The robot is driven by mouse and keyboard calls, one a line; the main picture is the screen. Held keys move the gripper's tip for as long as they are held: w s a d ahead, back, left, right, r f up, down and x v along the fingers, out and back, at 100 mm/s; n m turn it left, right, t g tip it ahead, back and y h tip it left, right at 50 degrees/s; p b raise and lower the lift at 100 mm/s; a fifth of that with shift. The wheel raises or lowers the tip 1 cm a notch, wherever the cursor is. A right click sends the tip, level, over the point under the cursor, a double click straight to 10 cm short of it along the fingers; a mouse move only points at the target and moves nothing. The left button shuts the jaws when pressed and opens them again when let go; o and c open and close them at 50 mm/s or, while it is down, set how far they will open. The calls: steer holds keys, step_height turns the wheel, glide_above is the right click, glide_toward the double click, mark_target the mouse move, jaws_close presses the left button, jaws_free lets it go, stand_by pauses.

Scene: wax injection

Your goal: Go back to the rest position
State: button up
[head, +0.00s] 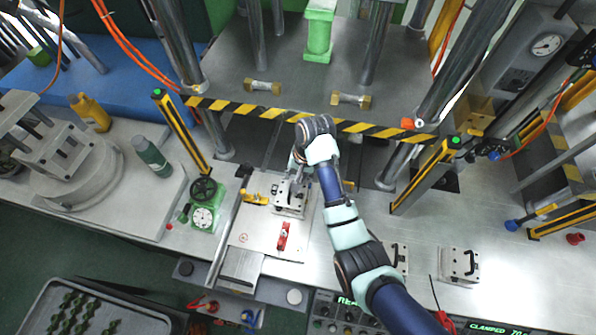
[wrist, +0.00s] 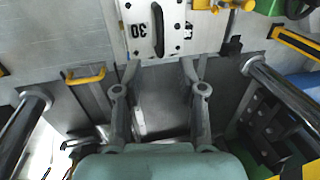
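My arm reaches from the bottom right of the head view up toward the press, and my gripper (head: 294,178) is at its end, partly hidden by the wrist. In the wrist view my gripper (wrist: 159,66) is open, with its two fingers apart and nothing between them. A metal mould block marked 30 (wrist: 140,40) with a black handle (wrist: 157,28) lies just beyond the fingertips. In the head view that block (head: 290,208) sits on the light plate below my gripper, partly hidden by it. I see no contact between them.
Yellow light-curtain posts (head: 182,132) (head: 425,177) and steel columns stand on both sides. A striped press edge (head: 300,120) lies close to my wrist. A yellow clamp (head: 255,198) and red part (head: 283,236) flank the block.

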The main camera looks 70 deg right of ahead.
steer(key=shift+s+r, duration=0.25)
steer(key=shift+r, duration=1)
